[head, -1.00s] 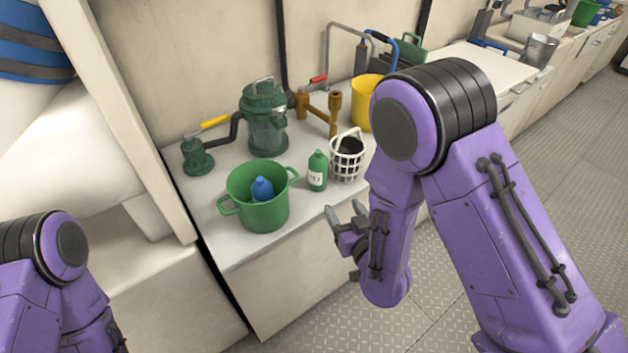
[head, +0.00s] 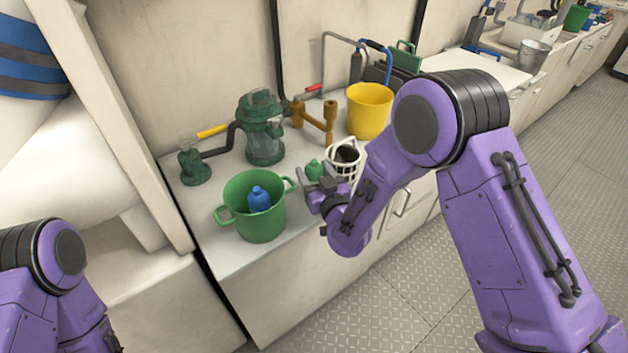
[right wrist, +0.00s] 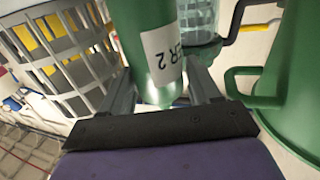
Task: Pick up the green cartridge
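The green cartridge (head: 314,170) stands on the white counter, between the green pot and the white basket. My right gripper (head: 319,188) is at its near side and hides its lower part in the head view. In the right wrist view the cartridge (right wrist: 150,45) shows large, with a white label ending in "ER 2". It lies between the two spread fingers of my right gripper (right wrist: 160,80), with a visible gap at the left finger. The gripper is open. My left arm shows at the lower left of the head view, but its gripper does not.
A green two-handled pot (head: 240,222) with a blue bottle (head: 259,199) inside stands close left. A white basket (head: 333,152) stands close right. A green pump (head: 264,135), brown pipe fitting (head: 319,122) and yellow bucket (head: 369,111) stand behind.

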